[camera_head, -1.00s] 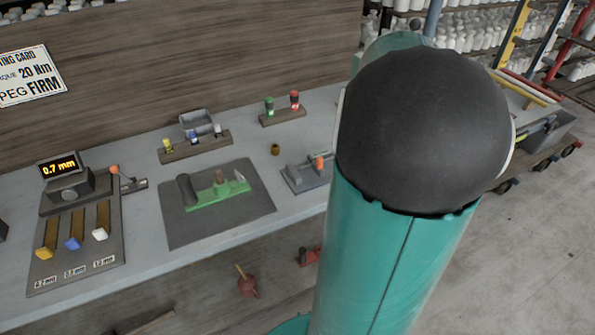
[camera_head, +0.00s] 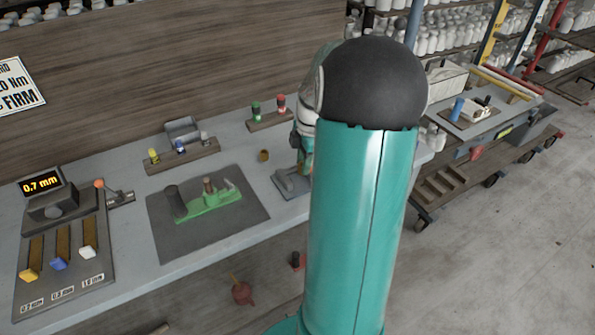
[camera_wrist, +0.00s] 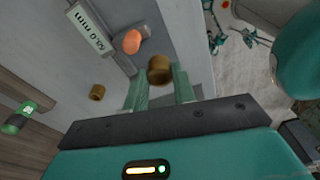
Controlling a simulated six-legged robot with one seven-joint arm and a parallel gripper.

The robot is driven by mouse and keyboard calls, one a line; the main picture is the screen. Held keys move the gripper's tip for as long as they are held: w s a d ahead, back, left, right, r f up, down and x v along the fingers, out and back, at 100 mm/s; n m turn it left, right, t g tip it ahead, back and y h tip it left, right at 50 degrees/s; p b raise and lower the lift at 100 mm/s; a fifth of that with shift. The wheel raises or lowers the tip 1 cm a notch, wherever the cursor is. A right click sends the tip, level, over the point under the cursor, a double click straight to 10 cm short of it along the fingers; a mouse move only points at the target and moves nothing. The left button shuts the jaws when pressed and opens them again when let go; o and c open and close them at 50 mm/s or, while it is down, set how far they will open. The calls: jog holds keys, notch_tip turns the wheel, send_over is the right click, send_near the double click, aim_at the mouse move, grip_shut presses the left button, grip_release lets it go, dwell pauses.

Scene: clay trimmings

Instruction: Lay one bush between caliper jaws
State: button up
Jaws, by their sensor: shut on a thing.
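In the wrist view, my gripper (camera_wrist: 160,80) is shut on a brass bush (camera_wrist: 159,69), held between its two green fingertips. The held bush is just below the orange knob (camera_wrist: 132,41) of the caliper (camera_wrist: 120,59); how high it is above the bench I cannot tell. A second brass bush (camera_wrist: 97,92) stands on the bench to the left, apart from the gripper. In the head view this bush (camera_head: 264,155) stands near the caliper (camera_head: 288,184), whose right part is hidden by my arm. My gripper is hidden there.
On the grey bench, a green fixture (camera_head: 210,203) lies on a dark mat (camera_head: 165,240). A gauge stand (camera_head: 45,212) reads 0.7 mm at left. Racks with coloured pegs (camera_head: 182,158) stand behind. A cart (camera_head: 470,150) stands at right.

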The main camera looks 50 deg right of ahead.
jog(key=shift+w+f, duration=0.9)
jog(key=shift+f, duration=0.15)
jog(key=shift+w+f, duration=0.15)
jog(key=shift+f, duration=0.7)
jog(key=shift+w+f, duration=0.1)
jog(key=shift+f, duration=0.7)
jog(key=shift+f, duration=0.1)
jog(key=o, duration=1)
